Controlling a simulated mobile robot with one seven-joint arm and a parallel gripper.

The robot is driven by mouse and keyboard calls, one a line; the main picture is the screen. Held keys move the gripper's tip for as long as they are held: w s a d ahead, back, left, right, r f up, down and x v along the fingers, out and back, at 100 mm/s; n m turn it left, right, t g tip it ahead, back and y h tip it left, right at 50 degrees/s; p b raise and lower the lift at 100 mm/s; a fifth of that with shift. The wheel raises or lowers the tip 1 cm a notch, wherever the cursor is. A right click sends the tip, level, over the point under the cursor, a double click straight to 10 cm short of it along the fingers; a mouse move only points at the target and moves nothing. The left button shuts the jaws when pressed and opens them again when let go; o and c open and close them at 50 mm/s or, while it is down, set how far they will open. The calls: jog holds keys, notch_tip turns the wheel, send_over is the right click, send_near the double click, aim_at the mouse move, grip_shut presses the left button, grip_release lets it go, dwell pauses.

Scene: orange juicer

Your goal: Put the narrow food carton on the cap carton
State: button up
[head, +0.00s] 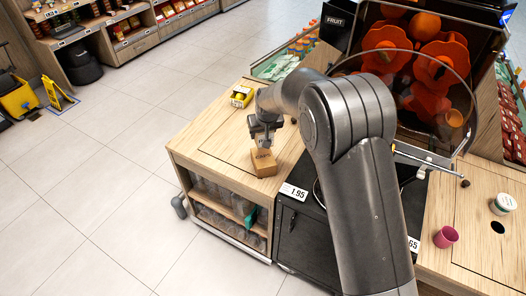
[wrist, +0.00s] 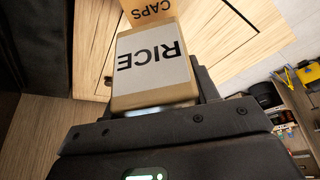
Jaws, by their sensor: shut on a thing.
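The narrow food carton, brown with a white RICE label (wrist: 153,65), is between the fingers of my gripper (wrist: 155,105) in the wrist view. The cap carton, brown and marked CAPS (wrist: 150,13), shows just past the rice carton's far end, partly cut off by the frame edge. In the head view my gripper (head: 263,143) points down over the wooden counter, right at a brown carton shape (head: 264,168). The two cartons are hard to separate there, and I cannot tell whether they touch.
The orange juicer (head: 425,60) is behind my arm. Counter left of the carton is clear.

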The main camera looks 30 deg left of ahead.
aim_at(263, 133)
notch_tip(263, 133, down, 7)
jog(key=shift+f, duration=0.2)
jog(key=shift+f, duration=0.1)
jog(key=o, duration=1)
jog(key=shift+o, duration=0.2)
jog(key=v, duration=1.2)
jog(key=shift+r, duration=0.2)
